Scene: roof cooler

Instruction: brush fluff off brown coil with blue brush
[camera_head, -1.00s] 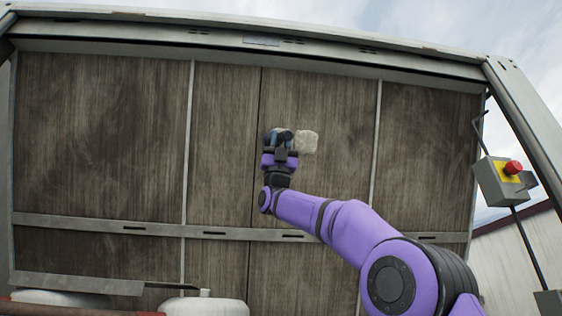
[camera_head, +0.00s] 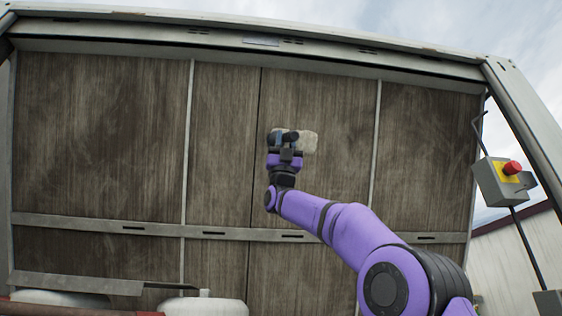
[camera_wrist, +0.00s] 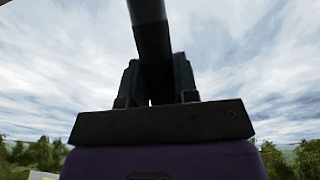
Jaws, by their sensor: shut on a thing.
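The brown coil (camera_head: 225,120) is a tall, wood-brown, finely streaked surface split into sections by thin upright seams. A pale, squarish tuft of fluff (camera_head: 309,142) shows on its middle section. My gripper (camera_head: 286,142) is in front of the coil, just left of the fluff and overlapping its left edge in the picture. It is shut on the blue brush, of which a small blue part (camera_head: 275,138) shows. In the wrist view the dark brush handle (camera_wrist: 150,30) stands between the two fingers. The bristles are hidden, and I cannot tell whether they touch the coil.
A grey metal frame surrounds the coil, with a slotted crossbar (camera_head: 330,236) across its lower part. White rounded objects (camera_head: 205,306) stand at the bottom left. The wrist view shows mostly cloudy sky.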

